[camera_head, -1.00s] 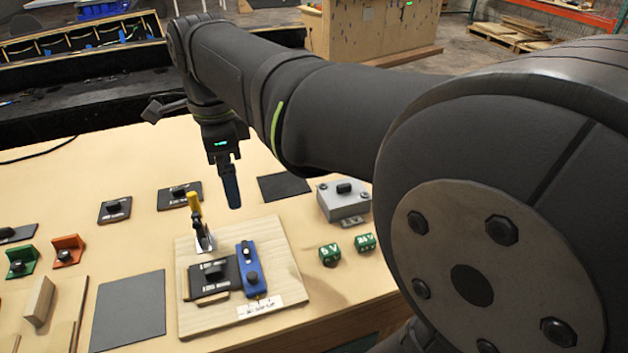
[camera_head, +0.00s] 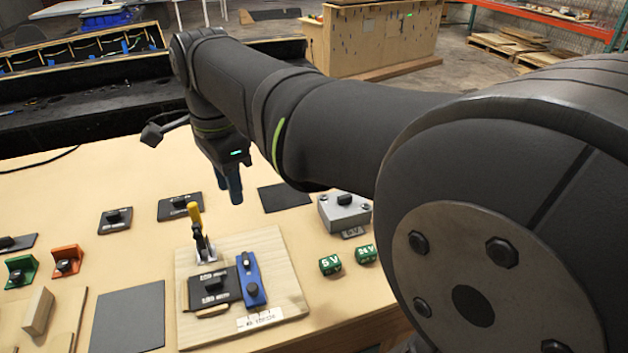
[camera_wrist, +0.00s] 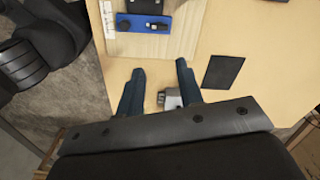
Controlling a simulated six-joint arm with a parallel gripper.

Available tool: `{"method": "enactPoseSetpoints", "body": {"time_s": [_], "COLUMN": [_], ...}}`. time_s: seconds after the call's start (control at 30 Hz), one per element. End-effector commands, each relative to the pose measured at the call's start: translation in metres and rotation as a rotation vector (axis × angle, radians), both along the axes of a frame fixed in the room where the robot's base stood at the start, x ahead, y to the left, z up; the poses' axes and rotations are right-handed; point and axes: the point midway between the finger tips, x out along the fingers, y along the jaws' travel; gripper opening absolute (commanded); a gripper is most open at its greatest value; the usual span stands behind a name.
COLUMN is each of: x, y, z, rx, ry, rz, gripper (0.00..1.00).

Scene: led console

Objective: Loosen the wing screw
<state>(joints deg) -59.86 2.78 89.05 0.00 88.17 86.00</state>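A blue block (camera_head: 250,280) with dark knobs lies on the right part of a light wooden board (camera_head: 285,285). The front knob (camera_head: 251,290) looks like the wing screw, but its wings are too small to make out. The block also shows at the top of the wrist view (camera_wrist: 125,27), with its knobs on top. My gripper (camera_head: 232,192) hangs above the table, behind the board and apart from the block.
A clamp with a yellow handle (camera_head: 194,214) stands upright on the board beside a black module (camera_head: 212,287). A grey box (camera_head: 342,212) and green 5 V (camera_head: 330,264) and 24 V (camera_head: 366,254) blocks stand to the right. A dark pad (camera_head: 285,196) lies flat behind.

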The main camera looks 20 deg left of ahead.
Motion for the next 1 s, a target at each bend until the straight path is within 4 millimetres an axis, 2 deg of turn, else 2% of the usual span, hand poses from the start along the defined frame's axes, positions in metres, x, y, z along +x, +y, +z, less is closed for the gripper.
{"method": "enactPoseSetpoints", "body": {"time_s": [0.3,0.5,0.63,0.8,1.0], "x": [-0.001,-0.001,-0.001,-0.001,-0.002], "y": [0.0,-0.001,-0.001,-0.001,-0.001], "z": [-0.004,-0.005,-0.006,-0.009,-0.035], "rx": [0.0,0.0,0.0,0.0,-0.002], "ry": [0.0,0.0,0.0,0.001,0.004], "rz": [0.665,1.028,1.172,1.242,1.244], "gripper": [0.34,0.34,0.34,0.34,0.34]}}
